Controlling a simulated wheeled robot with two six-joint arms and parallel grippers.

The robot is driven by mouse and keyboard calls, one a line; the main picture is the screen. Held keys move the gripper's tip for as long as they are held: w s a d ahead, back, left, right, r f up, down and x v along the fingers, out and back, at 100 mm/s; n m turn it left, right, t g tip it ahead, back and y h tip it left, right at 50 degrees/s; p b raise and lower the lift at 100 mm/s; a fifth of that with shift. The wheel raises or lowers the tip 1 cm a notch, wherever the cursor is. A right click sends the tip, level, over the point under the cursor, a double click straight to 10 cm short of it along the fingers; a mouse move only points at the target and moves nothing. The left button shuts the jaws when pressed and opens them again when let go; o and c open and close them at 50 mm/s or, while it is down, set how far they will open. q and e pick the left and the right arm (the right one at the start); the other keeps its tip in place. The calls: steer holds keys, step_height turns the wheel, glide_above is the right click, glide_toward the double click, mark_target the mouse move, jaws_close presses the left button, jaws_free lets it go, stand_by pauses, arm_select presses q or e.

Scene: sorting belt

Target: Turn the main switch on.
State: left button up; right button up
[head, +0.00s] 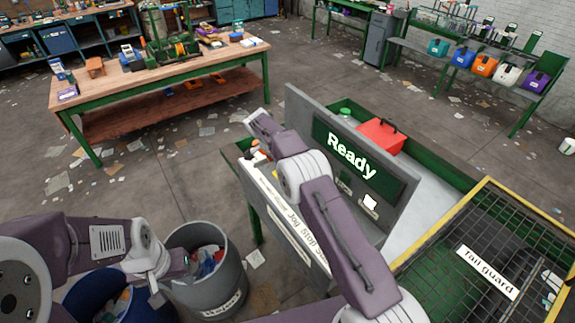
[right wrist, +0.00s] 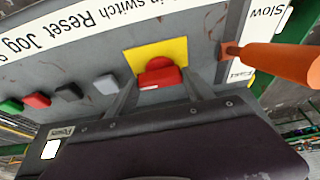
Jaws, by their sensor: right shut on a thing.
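The main switch (right wrist: 160,76) is a red knob on a yellow plate in the right wrist view, on the grey control panel (right wrist: 215,60). The printed label above it partly reads "in switch". My right gripper (right wrist: 158,95) has its two fingers on either side of the knob and is shut on it. In the head view my right arm crosses the panel and hides the switch. My left gripper (head: 160,284) is at the lower left, its fingers apart and empty, above the bins.
An orange lever (right wrist: 270,60) sticks out beside the switch, near "Slow" and "Fast" labels. Several coloured buttons (right wrist: 70,93) line the panel. The display (head: 352,155) reads "Ready". A grey bin (head: 225,255) stands near my left arm.

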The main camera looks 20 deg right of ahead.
stand_by(0.5)
steer(key=o, duration=1.4)
steer(key=shift+c, duration=0.2)
steer(key=v, duration=0.9)
steer(key=shift+d, duration=0.1)
